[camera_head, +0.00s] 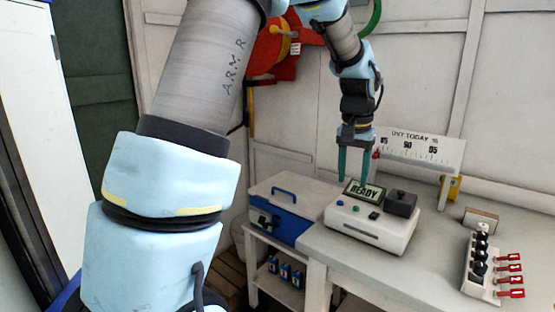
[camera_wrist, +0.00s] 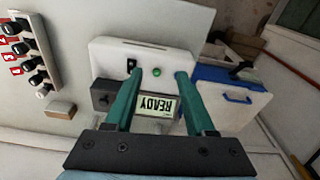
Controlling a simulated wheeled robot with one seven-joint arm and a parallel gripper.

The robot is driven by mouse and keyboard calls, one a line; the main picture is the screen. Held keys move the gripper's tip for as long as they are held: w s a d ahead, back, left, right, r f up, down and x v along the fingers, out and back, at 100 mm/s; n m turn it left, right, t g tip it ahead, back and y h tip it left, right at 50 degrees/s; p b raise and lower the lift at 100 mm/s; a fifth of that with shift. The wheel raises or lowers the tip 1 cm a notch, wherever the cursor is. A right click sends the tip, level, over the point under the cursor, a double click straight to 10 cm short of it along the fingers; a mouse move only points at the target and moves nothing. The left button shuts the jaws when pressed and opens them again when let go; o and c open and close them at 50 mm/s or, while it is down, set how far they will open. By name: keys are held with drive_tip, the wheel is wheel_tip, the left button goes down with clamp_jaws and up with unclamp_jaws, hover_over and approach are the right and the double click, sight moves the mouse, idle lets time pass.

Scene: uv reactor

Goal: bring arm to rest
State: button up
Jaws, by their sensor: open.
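My gripper (camera_head: 356,165) has two green fingers that point down, above and behind the white reactor box on the bench. In the wrist view my gripper (camera_wrist: 154,90) is open, with its fingers apart and nothing between them. The white reactor box (camera_head: 365,236) has a display (camera_head: 364,192) reading "READY", a green button, a blue button and a dark block on top. The box also shows in the wrist view (camera_wrist: 180,60), with its display (camera_wrist: 156,106) upside down between the fingers.
A blue case (camera_head: 284,214) with a pale lid stands left of the box. A rack of black-topped vials with red tags (camera_head: 480,262) sits at the right. A gauge sign (camera_head: 420,150) stands behind the bench. A red hose reel (camera_head: 272,45) hangs on the wall. The bench middle (camera_head: 435,265) is clear.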

drive_tip(key=s+a+f+n, duration=0.2)
drive_tip(key=s+a, duration=0.1)
drive_tip(key=a, duration=0.6)
drive_tip(key=s+a+f+n, duration=0.2)
drive_tip(key=s+a, duration=0.2)
drive_tip(key=a, duration=0.6)
drive_tip(key=s+a+f+n, duration=0.2)
drive_tip(key=s+a+f, duration=0.1)
drive_tip(key=a, duration=0.7)
drive_tip(key=shift+s+t+y, duration=0.2)
drive_tip(key=shift+t+y, duration=0.1)
drive_tip(key=shift+a, duration=0.1)
